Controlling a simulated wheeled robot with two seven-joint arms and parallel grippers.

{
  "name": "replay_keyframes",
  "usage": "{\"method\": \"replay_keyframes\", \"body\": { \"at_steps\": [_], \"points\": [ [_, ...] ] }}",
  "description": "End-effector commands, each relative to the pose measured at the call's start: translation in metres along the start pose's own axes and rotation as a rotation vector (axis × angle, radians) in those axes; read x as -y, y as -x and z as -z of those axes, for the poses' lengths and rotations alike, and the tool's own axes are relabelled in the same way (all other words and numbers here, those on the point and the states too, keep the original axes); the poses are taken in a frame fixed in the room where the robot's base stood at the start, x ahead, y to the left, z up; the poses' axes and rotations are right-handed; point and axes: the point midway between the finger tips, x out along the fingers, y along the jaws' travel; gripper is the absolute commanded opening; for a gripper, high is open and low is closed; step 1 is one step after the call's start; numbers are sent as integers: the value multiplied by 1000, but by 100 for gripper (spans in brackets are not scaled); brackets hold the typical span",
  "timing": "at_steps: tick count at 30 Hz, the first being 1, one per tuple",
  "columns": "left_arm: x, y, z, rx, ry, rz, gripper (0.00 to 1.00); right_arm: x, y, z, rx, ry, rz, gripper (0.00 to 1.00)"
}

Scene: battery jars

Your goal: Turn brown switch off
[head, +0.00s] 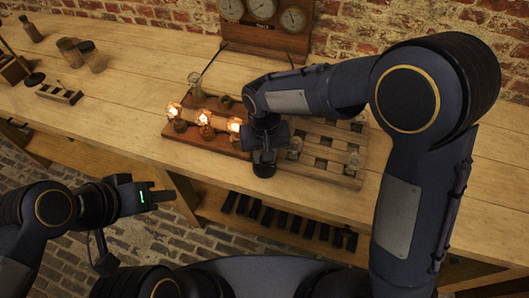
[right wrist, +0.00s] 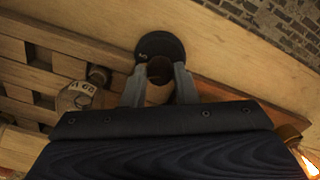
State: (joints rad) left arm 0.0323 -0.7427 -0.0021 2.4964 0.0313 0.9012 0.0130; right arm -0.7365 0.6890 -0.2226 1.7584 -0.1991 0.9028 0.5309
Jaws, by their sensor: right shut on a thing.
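The brown switch (right wrist: 160,69) is a round brown knob on a black disc (right wrist: 160,44). In the right wrist view it sits between my right gripper's fingers (right wrist: 159,84), which are shut on the knob. In the head view my right gripper (head: 264,153) reaches down to the front edge of the wooden board (head: 200,143), and it hides most of the switch there. Three bulbs (head: 205,118) glow on the board to the left of it. My left gripper (head: 163,191) is empty, off the front of the bench, with its fingers apart.
A slatted rack (head: 345,180) with glass jars (head: 295,146) lies right of the gripper. A dial panel (head: 265,30) stands at the back. Jars (head: 92,57) and a small block rack (head: 59,94) stand far left. The bench (head: 125,107) between is clear.

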Motion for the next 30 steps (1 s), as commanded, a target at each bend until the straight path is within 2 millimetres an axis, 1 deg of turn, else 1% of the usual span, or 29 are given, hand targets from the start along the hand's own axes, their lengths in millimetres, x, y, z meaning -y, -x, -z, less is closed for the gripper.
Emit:
{"method": "replay_keyframes", "body": {
  "at_steps": [21, 30],
  "points": [
    [-1, 2, 1, 0, 0, 0, 36, 0, 1, 0, -1, 680, 1, 3],
    [-2, 4, 2, 0, 0, 0, 36, 0, 1, 0, -1, 921, 0, 3]
  ]
}}
